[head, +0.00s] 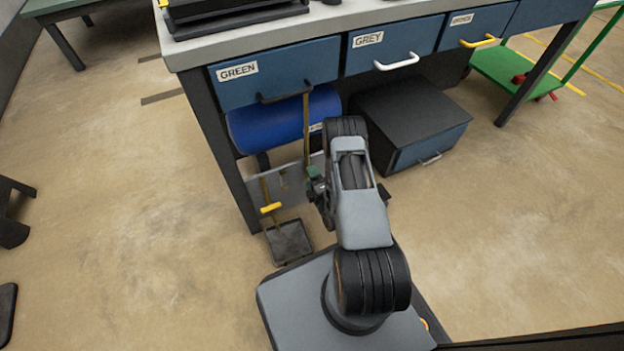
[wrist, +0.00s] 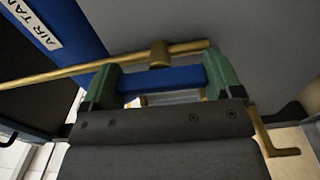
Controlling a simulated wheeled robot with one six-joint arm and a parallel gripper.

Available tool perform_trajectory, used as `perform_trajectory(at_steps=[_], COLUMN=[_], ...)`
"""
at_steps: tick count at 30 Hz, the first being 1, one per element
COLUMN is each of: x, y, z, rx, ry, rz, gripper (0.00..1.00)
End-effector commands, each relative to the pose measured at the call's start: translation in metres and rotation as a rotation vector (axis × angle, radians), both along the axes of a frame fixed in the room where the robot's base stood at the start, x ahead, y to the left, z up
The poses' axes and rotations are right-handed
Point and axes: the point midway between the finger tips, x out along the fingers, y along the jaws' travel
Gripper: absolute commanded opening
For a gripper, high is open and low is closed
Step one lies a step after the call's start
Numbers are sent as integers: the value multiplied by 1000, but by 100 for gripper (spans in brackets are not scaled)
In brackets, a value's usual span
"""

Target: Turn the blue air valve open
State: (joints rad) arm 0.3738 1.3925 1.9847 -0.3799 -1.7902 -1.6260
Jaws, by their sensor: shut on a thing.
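In the wrist view my gripper (wrist: 163,80) has its two green fingers shut on the ends of the blue valve handle (wrist: 172,79). The handle lies crosswise between the fingers, just below a brass pipe (wrist: 75,69) with a short brass fitting (wrist: 159,54) on it. In the head view my gripper (head: 315,180) is low, in front of the panel under the workbench. The blue handle is hidden there by my arm and gripper. The valve's inner parts are mostly hidden.
The blue air tank (head: 278,119) lies under the bench drawers, and its label shows in the wrist view (wrist: 41,32). A yellow handle (head: 270,208) on a brass pipe stands left of my gripper, above a dark tray (head: 289,241). A dark cabinet (head: 415,115) stands to the right.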

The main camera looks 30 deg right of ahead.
Motion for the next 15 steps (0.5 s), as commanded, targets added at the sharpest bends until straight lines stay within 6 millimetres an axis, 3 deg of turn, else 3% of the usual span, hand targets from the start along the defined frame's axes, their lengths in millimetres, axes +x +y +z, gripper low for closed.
perform_trajectory(at_steps=[15], x=[-1], y=[0], z=[0], rx=[-49], ry=[1], rz=[-2], gripper=[61])
